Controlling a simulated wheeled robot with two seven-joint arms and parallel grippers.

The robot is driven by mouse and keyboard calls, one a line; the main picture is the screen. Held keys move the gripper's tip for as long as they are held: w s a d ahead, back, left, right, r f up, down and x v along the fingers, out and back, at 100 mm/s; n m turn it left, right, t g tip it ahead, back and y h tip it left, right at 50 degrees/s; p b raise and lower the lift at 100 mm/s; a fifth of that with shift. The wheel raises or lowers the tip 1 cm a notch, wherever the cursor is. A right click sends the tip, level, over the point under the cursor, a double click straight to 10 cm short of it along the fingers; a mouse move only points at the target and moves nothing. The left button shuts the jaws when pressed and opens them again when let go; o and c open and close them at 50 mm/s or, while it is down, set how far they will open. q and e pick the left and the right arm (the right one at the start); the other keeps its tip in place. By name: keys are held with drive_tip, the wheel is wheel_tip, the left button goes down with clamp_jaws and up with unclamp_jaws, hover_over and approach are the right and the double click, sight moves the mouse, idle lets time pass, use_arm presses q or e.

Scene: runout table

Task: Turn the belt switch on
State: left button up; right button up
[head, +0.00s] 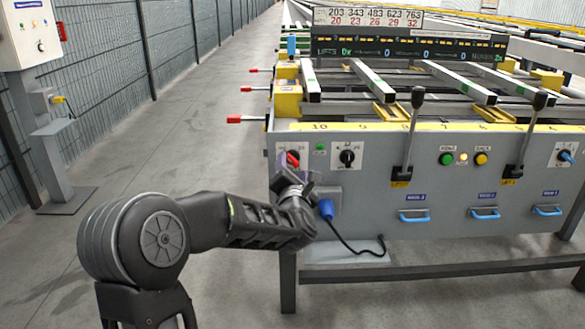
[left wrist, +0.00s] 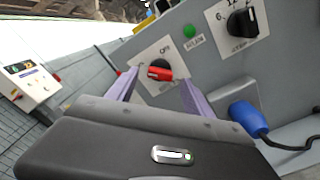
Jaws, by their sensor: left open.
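A rotary switch with a red handle on a black base (head: 293,160) sits at the left end of the grey front panel (head: 375,205). In the left wrist view the switch (left wrist: 160,71) sits on a white plate, with "OFF" readable above it. Its red handle lies roughly crosswise in that view. The rest of the lettering is partly hidden. My left gripper (head: 287,166) is in front of the switch. In the left wrist view my left gripper (left wrist: 160,92) is open, its two purple fingers on either side of the red handle, with visible gaps. My right gripper is not in view.
A green button (left wrist: 189,31) and a black selector knob (head: 347,156) are right of the switch. A blue plug (head: 326,209) with a black cable sits below. Black levers (head: 411,135) stand further right. Red-tipped handles (head: 234,119) stick out left.

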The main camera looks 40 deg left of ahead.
use_arm(q)
drive_tip(key=shift+x, duration=1)
drive_tip(key=shift+c, duration=0.3)
clamp_jaws()
